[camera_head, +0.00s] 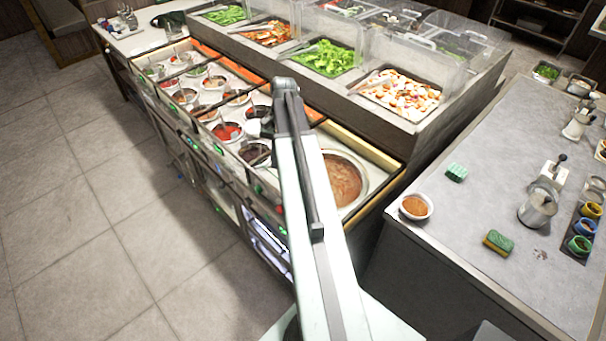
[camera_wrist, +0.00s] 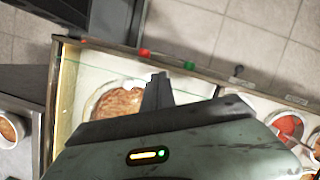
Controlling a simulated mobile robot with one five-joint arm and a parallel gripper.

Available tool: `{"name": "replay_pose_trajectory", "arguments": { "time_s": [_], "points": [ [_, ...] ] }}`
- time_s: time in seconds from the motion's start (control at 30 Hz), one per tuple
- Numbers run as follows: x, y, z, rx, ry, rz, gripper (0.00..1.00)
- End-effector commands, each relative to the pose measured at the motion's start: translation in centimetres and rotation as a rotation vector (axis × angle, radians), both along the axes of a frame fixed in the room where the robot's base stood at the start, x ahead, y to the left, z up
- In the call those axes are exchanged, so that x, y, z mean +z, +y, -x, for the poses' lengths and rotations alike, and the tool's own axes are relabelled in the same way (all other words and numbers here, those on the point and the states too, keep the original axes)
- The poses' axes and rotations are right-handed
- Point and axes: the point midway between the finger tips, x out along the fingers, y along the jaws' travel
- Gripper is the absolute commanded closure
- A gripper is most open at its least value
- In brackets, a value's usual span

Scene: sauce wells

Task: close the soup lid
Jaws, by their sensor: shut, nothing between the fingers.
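The round soup well (camera_head: 345,180) with brown soup is at the near right end of the sauce counter, partly behind my arm in the head view. Its surface shows uncovered there, and I cannot make out a separate lid. The soup (camera_wrist: 113,104) also shows in the wrist view, left of my gripper (camera_wrist: 158,80). My gripper is shut and empty, with its dark fingers over the counter beside the soup. In the head view my arm hides most of the gripper.
Several small sauce wells (camera_head: 228,131) fill the counter left of my arm. Raised food trays (camera_head: 398,92) stand behind. Tiled floor at left is clear.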

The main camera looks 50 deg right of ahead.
Motion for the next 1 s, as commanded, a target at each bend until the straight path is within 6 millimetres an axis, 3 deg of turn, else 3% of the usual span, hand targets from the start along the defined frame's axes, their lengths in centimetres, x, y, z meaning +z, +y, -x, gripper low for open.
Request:
{"name": "replay_pose_trajectory", "arguments": {
  "time_s": [0.03, 0.1, 0.2, 0.27, 0.57, 1.0],
  "points": [
    [0.5, -3.6, 1.3, -0.098, 0.018, -0.022, 1.00],
    [0.8, -6.8, 3.3, -0.206, 0.041, -0.050, 1.00],
    [1.2, -9.3, 5.2, -0.297, 0.060, -0.075, 1.00],
    [1.3, -10.0, 5.8, -0.323, 0.066, -0.083, 1.00],
    [0.1, -9.7, 6.1, -0.332, 0.069, -0.085, 1.00],
    [-7.4, -6.6, 6.4, -0.330, 0.067, -0.083, 1.00]
  ]
}}
